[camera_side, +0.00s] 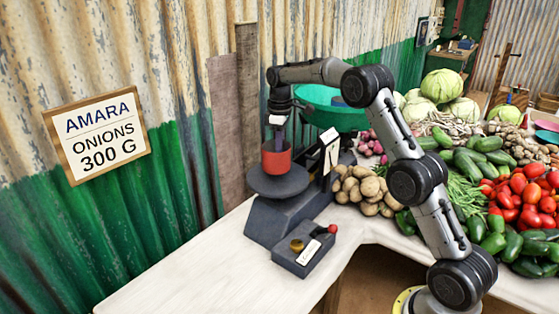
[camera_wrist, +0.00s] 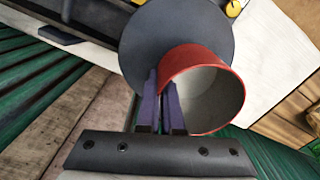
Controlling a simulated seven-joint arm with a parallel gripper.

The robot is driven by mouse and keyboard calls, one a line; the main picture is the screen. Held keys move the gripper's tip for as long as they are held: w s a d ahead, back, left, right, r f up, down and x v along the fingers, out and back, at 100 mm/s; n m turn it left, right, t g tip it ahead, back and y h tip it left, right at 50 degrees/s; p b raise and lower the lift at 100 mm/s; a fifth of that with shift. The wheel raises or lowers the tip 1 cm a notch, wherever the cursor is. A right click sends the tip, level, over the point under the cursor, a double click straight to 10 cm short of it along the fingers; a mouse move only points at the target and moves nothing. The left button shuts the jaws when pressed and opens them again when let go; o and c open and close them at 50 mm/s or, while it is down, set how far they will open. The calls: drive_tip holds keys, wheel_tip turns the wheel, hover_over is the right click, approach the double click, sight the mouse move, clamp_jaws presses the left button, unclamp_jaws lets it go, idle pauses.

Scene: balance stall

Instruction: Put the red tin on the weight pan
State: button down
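The red tin (camera_side: 277,161) is upright over the dark round weight pan (camera_side: 279,188) of the scale. It looks to be on the pan or just above it; I cannot tell if they touch. My gripper (camera_side: 276,140) points down at the tin's rim. In the wrist view, the purple fingers (camera_wrist: 162,88) straddle the tin's wall, one outside and one inside, close together on it. The tin (camera_wrist: 235,92) is open-topped and looks empty inside. The dark pan (camera_wrist: 150,35) shows behind it.
The scale's green pan (camera_side: 335,120) is behind, partly hidden by my arm. A dark block (camera_side: 302,262) with small weights stands in front of the scale. Potatoes (camera_side: 368,190) and other vegetables lie to the right. The white counter (camera_side: 205,275) is clear at the front left.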

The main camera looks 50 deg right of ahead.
drive_tip(key=shift+w+f, duration=0.1)
drive_tip(key=shift+f, duration=1.6)
drive_tip(key=c, duration=1.1)
unclamp_jaws()
drive_tip(key=shift+f, duration=0.15)
